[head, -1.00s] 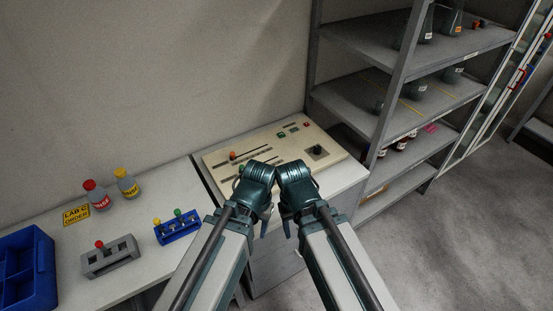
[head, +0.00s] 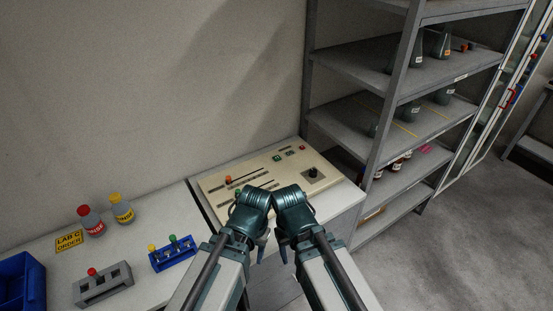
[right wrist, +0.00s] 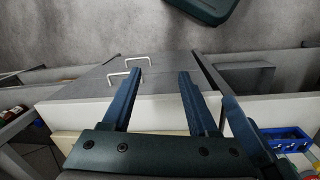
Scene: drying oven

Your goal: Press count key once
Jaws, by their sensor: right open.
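A beige control panel (head: 222,205) sits on the cabinet top in the head view. It carries small green keys (head: 276,157), a red key (head: 302,147), a black dial (head: 312,174), and slots with an orange knob (head: 229,179). The labels are too small to read, so I cannot tell which key is the count key. My left gripper (head: 262,248) and right gripper (head: 284,250) hang side by side in front of the panel, touching no key. The left jaws are not clear. In the right wrist view, my right gripper (right wrist: 160,85) is open and empty, above the cabinet front.
Left of the panel, the bench holds red-capped and yellow-capped bottles (head: 122,210), a blue rack (head: 172,256), a grey rack (head: 98,291) and a blue bin (head: 20,285). A metal shelf (head: 405,130) stands close on the right. Open floor (head: 450,240) lies at right.

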